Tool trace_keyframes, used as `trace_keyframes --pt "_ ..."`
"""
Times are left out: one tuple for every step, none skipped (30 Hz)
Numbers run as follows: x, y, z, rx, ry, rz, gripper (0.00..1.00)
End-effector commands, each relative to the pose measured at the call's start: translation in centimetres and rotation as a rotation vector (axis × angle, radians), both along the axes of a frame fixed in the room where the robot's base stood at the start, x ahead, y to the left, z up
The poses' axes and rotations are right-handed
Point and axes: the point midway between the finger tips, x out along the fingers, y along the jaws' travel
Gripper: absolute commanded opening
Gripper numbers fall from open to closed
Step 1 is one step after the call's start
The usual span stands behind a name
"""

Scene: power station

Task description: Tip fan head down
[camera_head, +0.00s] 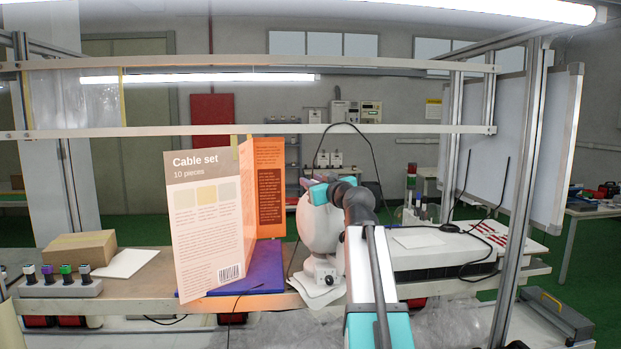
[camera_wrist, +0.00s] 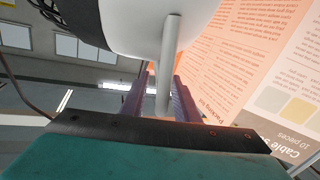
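The white fan (camera_head: 320,228) stands on the bench, its rounded head upright on a short neck and a white base (camera_head: 323,271). My arm partly covers its right side. In the wrist view the white fan head (camera_wrist: 125,30) fills the top, with part of a dark grille at the upper left. A thin white rod (camera_wrist: 170,50) sticks out from the head. My gripper (camera_wrist: 158,88) has its two purple fingers on either side of this rod. A gap shows between the left finger and the rod; contact on the right is unclear. The fingers also show beside the fan top (camera_head: 308,183).
A "Cable set" display board (camera_head: 208,225) stands close left of the fan on a blue base (camera_head: 262,268). A cardboard box (camera_head: 80,246) and a socket strip (camera_head: 62,288) lie further left. A black cable arches above the fan.

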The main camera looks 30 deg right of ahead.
Motion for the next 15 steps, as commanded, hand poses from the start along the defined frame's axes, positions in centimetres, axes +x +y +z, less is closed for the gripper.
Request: trace_keyframes --pt "0.48 -0.08 0.11 0.000 0.000 0.001 0.28" --pt "0.63 -0.09 0.09 0.000 0.000 0.000 0.28" --pt "0.79 -0.09 0.07 0.000 0.000 0.000 0.28" --pt "0.88 -0.09 0.04 0.000 0.000 0.000 0.28" --pt "0.94 -0.08 0.03 0.000 0.000 0.000 0.28" --pt "1.00 -0.07 0.01 0.000 -0.001 0.000 0.28" --pt "1.01 -0.06 0.00 0.000 -0.001 0.000 0.28" --pt "1.02 -0.06 -0.01 0.000 -0.001 0.000 0.28" --pt "1.02 -0.05 -0.03 0.000 -0.001 0.001 0.28" --pt "1.01 -0.04 -0.04 0.000 -0.001 0.001 0.28" --pt "1.01 -0.04 -0.04 0.000 -0.001 0.001 0.28" --pt "1.01 -0.03 -0.04 0.000 -0.001 0.001 0.28" --pt "1.01 -0.03 -0.04 0.000 -0.001 0.001 0.28" --pt "1.01 -0.02 -0.04 0.000 -0.001 0.001 0.28" --pt "1.01 -0.01 -0.03 0.000 -0.001 0.001 0.23"
